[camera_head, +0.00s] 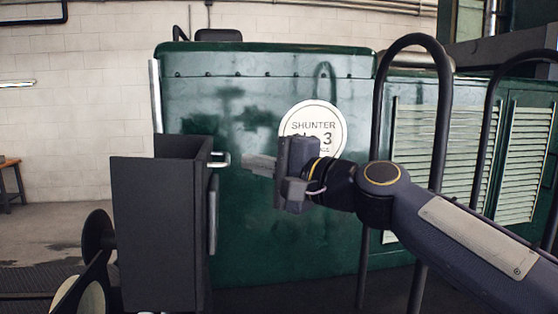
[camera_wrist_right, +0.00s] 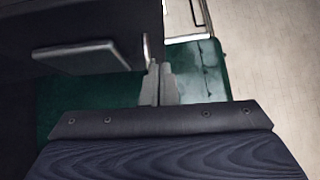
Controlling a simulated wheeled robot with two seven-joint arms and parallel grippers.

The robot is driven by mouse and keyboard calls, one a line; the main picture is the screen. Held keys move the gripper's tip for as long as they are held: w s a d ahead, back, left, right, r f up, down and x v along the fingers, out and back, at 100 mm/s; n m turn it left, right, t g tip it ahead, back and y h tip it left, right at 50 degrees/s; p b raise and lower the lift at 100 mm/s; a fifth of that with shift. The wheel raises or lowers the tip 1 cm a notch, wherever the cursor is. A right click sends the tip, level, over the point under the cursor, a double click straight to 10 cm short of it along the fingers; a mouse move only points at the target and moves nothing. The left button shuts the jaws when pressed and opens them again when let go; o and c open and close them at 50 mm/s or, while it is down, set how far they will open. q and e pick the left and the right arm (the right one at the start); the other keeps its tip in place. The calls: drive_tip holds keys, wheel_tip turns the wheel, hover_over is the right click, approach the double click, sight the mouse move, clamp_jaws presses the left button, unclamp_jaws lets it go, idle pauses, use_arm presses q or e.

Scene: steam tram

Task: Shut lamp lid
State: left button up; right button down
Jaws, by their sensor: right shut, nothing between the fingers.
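The dark lamp box (camera_head: 155,230) stands at the left in the head view, in front of the green tram body. A thin dark panel (camera_head: 213,215), perhaps the lid, stands along its right side. A short pale handle or peg (camera_head: 220,159) sticks out to the right near the box's top. My right gripper (camera_head: 250,164) is shut and empty, just right of the peg, pointing left at it; a small gap shows. In the right wrist view the fingers (camera_wrist_right: 160,84) are together below the peg (camera_wrist_right: 147,47), with a grey flat panel (camera_wrist_right: 80,57) at left. My left gripper is out of view.
The green tram body (camera_head: 260,230) with its round sign (camera_head: 313,125) stands close behind. A black handrail (camera_head: 441,110) rises behind my right arm, with a louvred panel beyond. Open floor (camera_head: 65,235) lies at the left.

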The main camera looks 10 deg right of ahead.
drive_tip(key=a, duration=0.1)
drive_tip(key=w+a+p, duration=0.1)
drive_tip(key=a, duration=0.2)
drive_tip(key=shift+w+a+r+p, duration=0.3)
drive_tip(key=shift+a+p, duration=0.05)
drive_tip(key=shift+a, duration=0.3)
drive_tip(key=shift+w+a+f, duration=0.1)
